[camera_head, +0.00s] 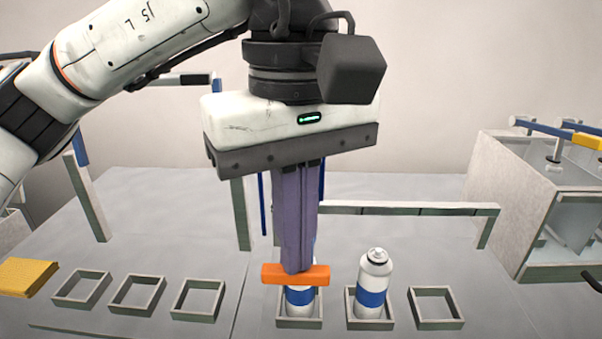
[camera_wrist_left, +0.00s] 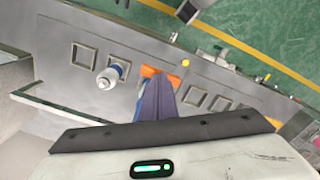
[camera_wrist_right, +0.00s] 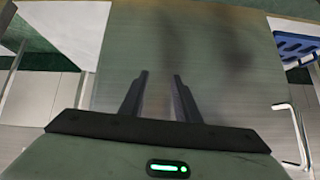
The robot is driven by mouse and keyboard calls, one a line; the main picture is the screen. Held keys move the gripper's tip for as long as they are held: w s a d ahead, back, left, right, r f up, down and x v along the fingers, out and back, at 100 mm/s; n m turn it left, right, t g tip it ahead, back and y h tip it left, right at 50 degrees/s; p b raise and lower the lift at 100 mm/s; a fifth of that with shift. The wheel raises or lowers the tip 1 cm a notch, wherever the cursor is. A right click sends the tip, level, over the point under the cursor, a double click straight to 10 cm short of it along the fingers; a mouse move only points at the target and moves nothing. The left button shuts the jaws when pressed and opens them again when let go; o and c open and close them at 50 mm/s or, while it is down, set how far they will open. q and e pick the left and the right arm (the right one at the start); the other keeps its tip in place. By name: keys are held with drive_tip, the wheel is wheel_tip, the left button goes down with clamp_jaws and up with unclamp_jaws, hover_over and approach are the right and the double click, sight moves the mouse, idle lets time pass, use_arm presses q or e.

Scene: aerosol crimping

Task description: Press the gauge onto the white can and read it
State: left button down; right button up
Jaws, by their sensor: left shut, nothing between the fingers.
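My left gripper (camera_head: 297,268) points down with its long purple fingers together, holding nothing between them. At its fingertips is an orange bar (camera_head: 296,280), perhaps the gauge, lying crosswise over a white can with a blue band (camera_head: 299,298). This can stands upright in a square holder; its top is hidden. I cannot tell whether fingertips, bar and can touch. No dial or reading is visible. A second white can with a blue band (camera_head: 372,283) stands upright in the holder to the right. It also shows in the left wrist view (camera_wrist_left: 112,74). My right gripper (camera_wrist_right: 160,76) is open and empty.
Empty square holders stand to the left (camera_head: 197,300) and right (camera_head: 436,308). A yellow block (camera_head: 27,277) lies at the left. A low rail (camera_head: 400,209) crosses behind the cans.

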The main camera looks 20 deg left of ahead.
wheel_tip(320, 180, up, 9)
drive_tip(key=d+p, duration=0.1)
drive_tip(key=p, duration=1.1)
drive_tip(key=shift+s+d+r, duration=0.2)
drive_tip(key=shift+s+d, duration=0.2)
drive_tip(key=shift+s, duration=0.05)
